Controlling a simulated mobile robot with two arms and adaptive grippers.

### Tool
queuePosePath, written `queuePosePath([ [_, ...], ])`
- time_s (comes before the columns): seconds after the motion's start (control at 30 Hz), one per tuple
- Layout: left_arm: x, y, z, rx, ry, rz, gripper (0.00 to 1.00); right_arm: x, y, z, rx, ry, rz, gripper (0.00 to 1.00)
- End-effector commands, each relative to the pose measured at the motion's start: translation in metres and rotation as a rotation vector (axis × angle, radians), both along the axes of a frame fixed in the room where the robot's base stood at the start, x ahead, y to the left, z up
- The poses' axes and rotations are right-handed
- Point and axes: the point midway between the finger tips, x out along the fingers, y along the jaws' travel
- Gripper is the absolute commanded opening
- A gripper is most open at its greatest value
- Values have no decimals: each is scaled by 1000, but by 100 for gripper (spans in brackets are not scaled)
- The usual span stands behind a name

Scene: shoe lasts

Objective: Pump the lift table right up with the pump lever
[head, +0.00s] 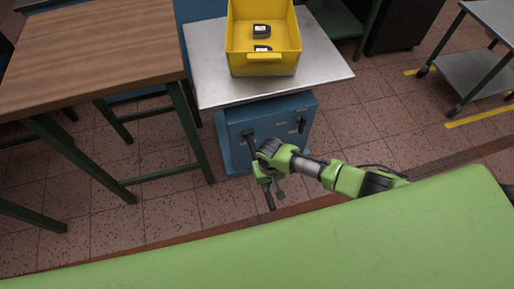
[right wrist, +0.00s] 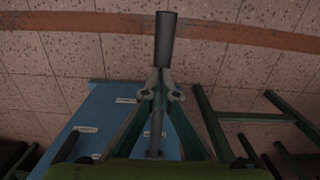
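The lift table has a blue base (head: 235,150) and a grey metal top (head: 325,72). The pump lever (head: 270,201) comes out of the base's front and slopes down toward me, partly hidden by my right gripper. My right gripper (head: 268,181) has its fingers closed around the lever. In the right wrist view, the lever's dark round handle (right wrist: 166,42) sticks out beyond the fingertips (right wrist: 163,92), which touch it from both sides. My left gripper is out of view.
A yellow bin (head: 265,69) with dark objects inside stands on the lift table's top. A wooden-topped table (head: 95,50) with green legs is close on the left. A green surface (head: 300,245) spans the foreground. A metal cart (head: 470,78) stands at the right. Tiled floor between is clear.

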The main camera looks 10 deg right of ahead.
Motion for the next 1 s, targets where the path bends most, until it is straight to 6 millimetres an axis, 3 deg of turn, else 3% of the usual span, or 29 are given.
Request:
queuePosePath([
  [0.03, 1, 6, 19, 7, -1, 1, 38, 3, 0, 20, 0, -3, -1, 0],
  [0.1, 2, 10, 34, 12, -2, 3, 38, 7, 1, 37, 1, -4, 0, 0],
  [0.53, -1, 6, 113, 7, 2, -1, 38, 24, 3, 123, 4, -5, -1, 0],
  [0.7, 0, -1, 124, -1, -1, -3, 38, 28, 3, 136, 3, -5, 0, 0],
  [1.0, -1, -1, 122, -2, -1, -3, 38, 29, 3, 134, 4, -6, 0, 0],
])
